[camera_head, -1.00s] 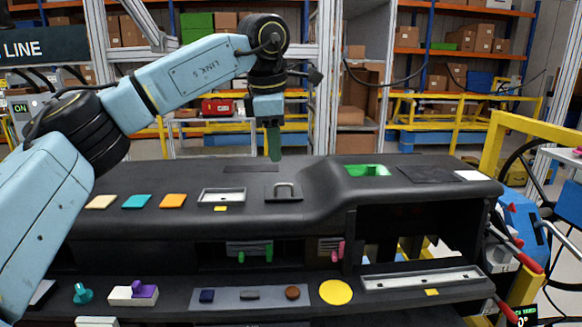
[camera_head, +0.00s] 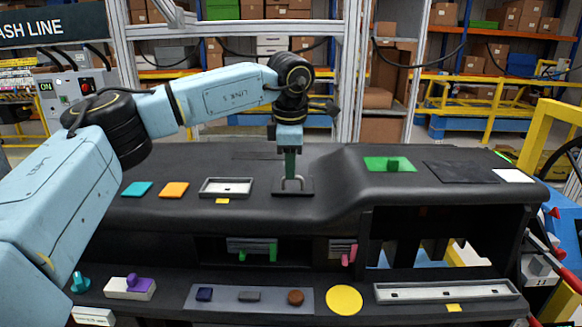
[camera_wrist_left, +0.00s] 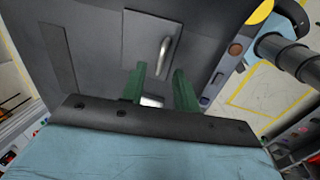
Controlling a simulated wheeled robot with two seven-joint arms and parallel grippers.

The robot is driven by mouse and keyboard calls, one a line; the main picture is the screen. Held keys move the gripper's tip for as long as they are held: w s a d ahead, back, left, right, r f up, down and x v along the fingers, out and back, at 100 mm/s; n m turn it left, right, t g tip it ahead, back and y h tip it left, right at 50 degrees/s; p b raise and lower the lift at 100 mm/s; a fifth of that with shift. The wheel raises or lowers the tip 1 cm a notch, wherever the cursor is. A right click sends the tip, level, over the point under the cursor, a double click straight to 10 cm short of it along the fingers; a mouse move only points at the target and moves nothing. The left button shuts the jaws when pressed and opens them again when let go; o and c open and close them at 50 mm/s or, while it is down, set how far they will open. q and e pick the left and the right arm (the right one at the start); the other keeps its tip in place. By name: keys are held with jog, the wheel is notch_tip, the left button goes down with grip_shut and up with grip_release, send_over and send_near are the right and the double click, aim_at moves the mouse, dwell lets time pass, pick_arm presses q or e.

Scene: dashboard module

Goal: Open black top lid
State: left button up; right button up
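The lid looks shut, lying flush. It also shows in the left wrist view (camera_wrist_left: 140,42), with the handle (camera_wrist_left: 165,55) at its right side. My left gripper (camera_head: 290,168) points down over the handle in the head view. Its two green fingers stand apart with nothing held between them in the left wrist view (camera_wrist_left: 159,68). The handle lies just beyond the fingertips; whether they touch it I cannot tell. My right gripper is not in view.
A white-framed tray (camera_head: 226,187) lies left of the lid, with orange (camera_head: 174,190) and teal (camera_head: 136,189) pads further left. The dashboard (camera_head: 345,200) rises to the right, with a green piece (camera_head: 380,164) on top. A lower shelf holds a yellow disc (camera_head: 344,299).

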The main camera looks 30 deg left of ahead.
pick_arm(q)
jog(key=shift+w+f, duration=0.15)
jog(key=shift+f, duration=0.35)
jog(key=shift+a+f, duration=0.1)
jog(key=shift+f, duration=0.2)
jog(key=shift+c, duration=0.4)
grip_shut()
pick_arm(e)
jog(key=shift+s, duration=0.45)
